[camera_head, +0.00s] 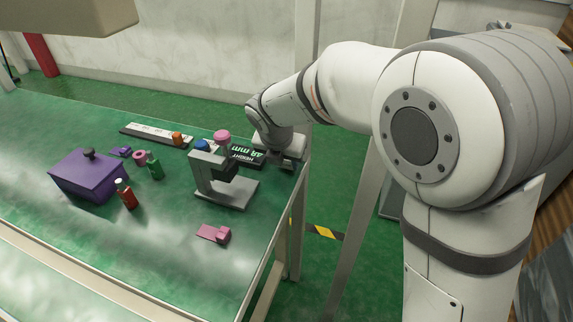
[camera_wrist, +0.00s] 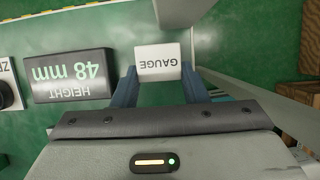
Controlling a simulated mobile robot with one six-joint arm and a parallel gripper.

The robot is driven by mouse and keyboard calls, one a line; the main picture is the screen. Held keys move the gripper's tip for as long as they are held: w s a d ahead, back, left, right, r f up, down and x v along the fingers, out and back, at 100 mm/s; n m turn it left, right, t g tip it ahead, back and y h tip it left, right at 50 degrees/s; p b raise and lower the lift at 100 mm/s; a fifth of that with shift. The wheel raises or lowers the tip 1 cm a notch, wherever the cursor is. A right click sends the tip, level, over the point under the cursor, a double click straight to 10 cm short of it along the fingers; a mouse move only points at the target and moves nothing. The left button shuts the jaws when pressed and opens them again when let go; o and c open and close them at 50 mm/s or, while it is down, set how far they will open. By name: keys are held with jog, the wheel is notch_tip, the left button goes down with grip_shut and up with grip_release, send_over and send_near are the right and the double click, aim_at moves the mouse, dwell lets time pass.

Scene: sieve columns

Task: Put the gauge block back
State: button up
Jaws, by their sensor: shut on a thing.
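The gauge block (camera_wrist: 158,62) is a pale block lettered "GAUGE", upside down in the wrist view. My gripper (camera_wrist: 160,82) has its two blue fingers on either side of the block and is shut on it. In the head view my gripper (camera_head: 288,160) is at the right edge of the green table, just right of a dark display (camera_head: 247,154). The block cannot be made out there. The display also shows in the wrist view (camera_wrist: 68,76), left of the block, and reads "HEIGHT 48 mm". Whether the block touches the table is unclear.
A grey stand (camera_head: 232,190) with an upright arm is in front of the display. A pink piece (camera_head: 214,233) lies nearer. A purple box (camera_head: 88,175), small bottles and a pale strip (camera_head: 157,133) with an orange piece are to the left. The front-left tabletop is clear.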

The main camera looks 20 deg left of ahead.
jog(key=shift+f, duration=0.35)
jog(key=shift+f, duration=0.2)
jog(key=o, duration=1.1)
jog(key=p+v, duration=0.3)
jog(key=v, duration=0.9)
jog(key=shift+s+r, duration=0.1)
jog(key=shift+r, duration=0.1)
